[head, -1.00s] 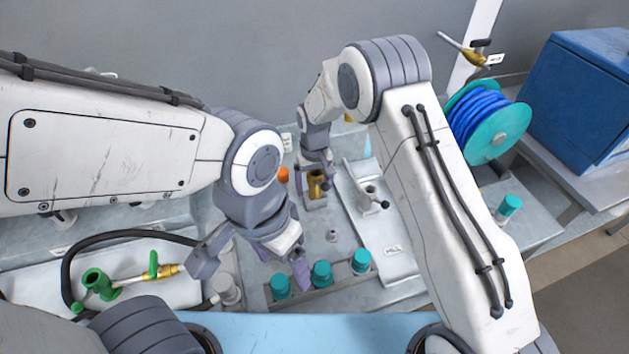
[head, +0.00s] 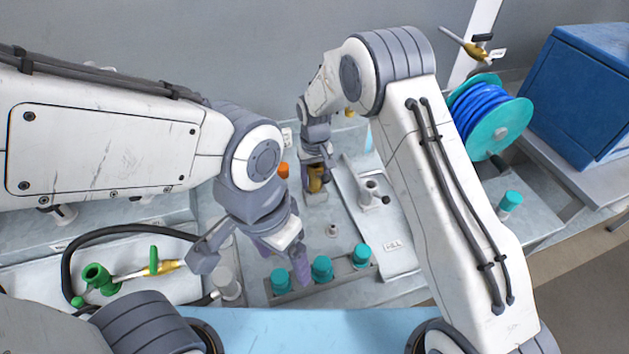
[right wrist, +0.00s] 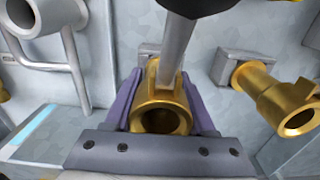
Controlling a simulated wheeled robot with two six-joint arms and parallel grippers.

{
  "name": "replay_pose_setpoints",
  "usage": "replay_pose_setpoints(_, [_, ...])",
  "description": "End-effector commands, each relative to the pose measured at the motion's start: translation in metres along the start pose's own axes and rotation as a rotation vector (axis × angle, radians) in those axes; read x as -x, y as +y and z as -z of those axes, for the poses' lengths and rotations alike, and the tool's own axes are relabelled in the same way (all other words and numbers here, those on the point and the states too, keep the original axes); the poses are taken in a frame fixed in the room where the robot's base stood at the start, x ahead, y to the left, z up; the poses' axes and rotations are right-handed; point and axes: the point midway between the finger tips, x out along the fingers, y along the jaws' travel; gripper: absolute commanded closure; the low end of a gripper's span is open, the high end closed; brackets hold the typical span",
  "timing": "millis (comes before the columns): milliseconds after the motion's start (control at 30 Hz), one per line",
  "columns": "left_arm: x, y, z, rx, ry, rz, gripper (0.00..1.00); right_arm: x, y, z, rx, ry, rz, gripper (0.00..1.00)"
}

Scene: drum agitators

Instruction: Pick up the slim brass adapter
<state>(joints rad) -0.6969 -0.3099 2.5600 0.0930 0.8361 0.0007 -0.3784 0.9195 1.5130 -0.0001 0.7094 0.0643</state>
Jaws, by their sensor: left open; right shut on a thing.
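A brass adapter (head: 317,179) stands in a grey block at the middle back of the bench. My right gripper (head: 314,176) is shut on it, with the arm reaching down from above. In the right wrist view the adapter (right wrist: 160,118) sits between the purple fingers, its round open end facing the camera. A grey rod covers part of it. A second brass fitting (right wrist: 277,97) is mounted to the right there, apart from the gripper. I cannot tell from size alone which is slimmer. My left gripper (head: 282,257) is open and empty above the teal-capped row.
Teal-capped pieces (head: 322,268) stand in a grey rack at the front. A white plate with a grey fitting (head: 371,194) lies right of the adapter. A green and brass valve (head: 130,275) with a black hose is at left. A blue hose reel (head: 490,118) is at right.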

Motion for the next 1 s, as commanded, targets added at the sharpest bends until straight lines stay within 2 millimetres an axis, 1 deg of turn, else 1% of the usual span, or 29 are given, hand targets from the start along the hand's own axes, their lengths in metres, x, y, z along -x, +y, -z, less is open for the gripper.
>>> replay_pose_setpoints(33, [-0.005,0.0,0.0,0.0,0.0,0.0,0.18,0.005,0.0,0.001,0.0,0.005,0.0,1.0])
replay_pose_setpoints(167, [-0.014,-0.001,-0.001,-0.001,0.0,0.0,0.18,0.027,0.0,0.002,0.0,0.008,0.0,1.0])
replay_pose_setpoints(200, [-0.017,-0.001,-0.001,-0.001,0.0,0.0,0.18,0.033,0.004,-0.002,-0.002,0.005,0.0,1.0])
replay_pose_setpoints(267, [-0.021,-0.002,-0.001,-0.001,0.0,0.0,0.18,0.04,0.015,-0.013,-0.004,0.003,0.0,1.0])
replay_pose_setpoints(400, [-0.032,-0.002,-0.002,-0.001,0.0,0.0,0.18,0.06,0.039,-0.037,-0.005,0.005,0.0,1.0])
replay_pose_setpoints(600, [-0.042,-0.003,-0.002,-0.001,0.0,0.0,0.18,0.084,0.067,-0.065,-0.003,0.003,0.0,1.0])
replay_pose_setpoints(800, [-0.045,-0.003,-0.002,-0.001,0.0,0.0,0.18,0.097,0.08,-0.079,-0.001,0.002,0.0,1.0])
replay_pose_setpoints(1000, [-0.045,-0.003,-0.002,-0.001,0.0,0.0,0.18,0.1,0.084,-0.082,0.0,0.001,0.0,1.0])
